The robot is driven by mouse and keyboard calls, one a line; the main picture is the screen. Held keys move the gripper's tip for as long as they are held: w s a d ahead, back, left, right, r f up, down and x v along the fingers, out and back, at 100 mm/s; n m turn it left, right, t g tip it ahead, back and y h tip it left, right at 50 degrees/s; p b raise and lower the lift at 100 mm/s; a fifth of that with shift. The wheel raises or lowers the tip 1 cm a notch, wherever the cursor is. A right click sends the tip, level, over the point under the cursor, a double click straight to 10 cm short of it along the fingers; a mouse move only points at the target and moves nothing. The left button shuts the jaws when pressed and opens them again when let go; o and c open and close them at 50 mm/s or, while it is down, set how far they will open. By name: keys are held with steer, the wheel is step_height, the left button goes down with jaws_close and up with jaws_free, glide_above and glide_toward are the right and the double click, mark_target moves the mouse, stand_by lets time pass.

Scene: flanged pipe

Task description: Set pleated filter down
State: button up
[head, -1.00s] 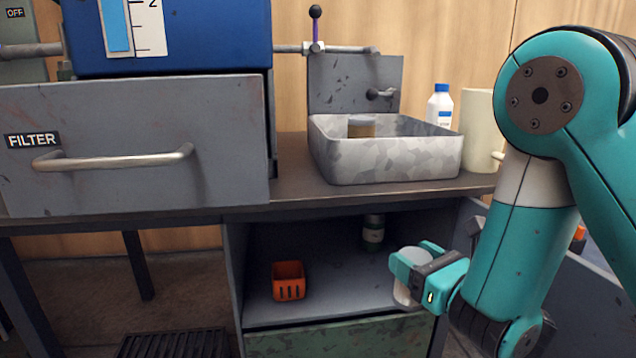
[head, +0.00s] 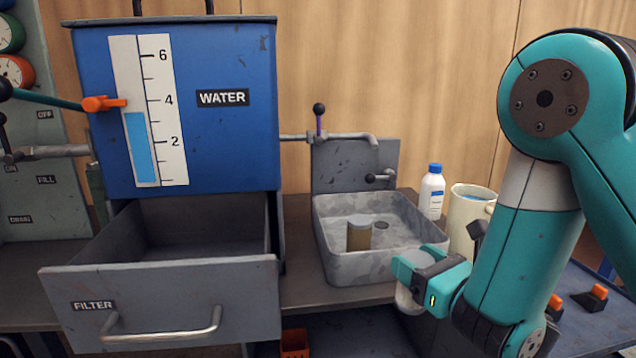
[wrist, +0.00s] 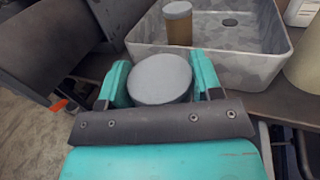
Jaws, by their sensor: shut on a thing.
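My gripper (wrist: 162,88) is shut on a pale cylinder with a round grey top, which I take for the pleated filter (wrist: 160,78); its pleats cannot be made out. In the head view the filter (head: 404,299) shows below my gripper (head: 418,272), upright, in front of the basin's near right corner. A second, tan cylinder with a grey cap (head: 359,234) stands inside the grey metal basin (head: 345,270). It also shows beyond the held filter in the wrist view (wrist: 179,28). The drawer marked FILTER (head: 165,309) is pulled open, and its visible inside looks empty.
A blue WATER tank (head: 225,140) stands above the drawer. A tap (head: 355,137) reaches over the basin's back. An orange holder (head: 294,342) is low beneath the bench.

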step_height(320, 180, up, 31)
steer(key=p, duration=2.8)
steer(key=shift+f, duration=0.2)
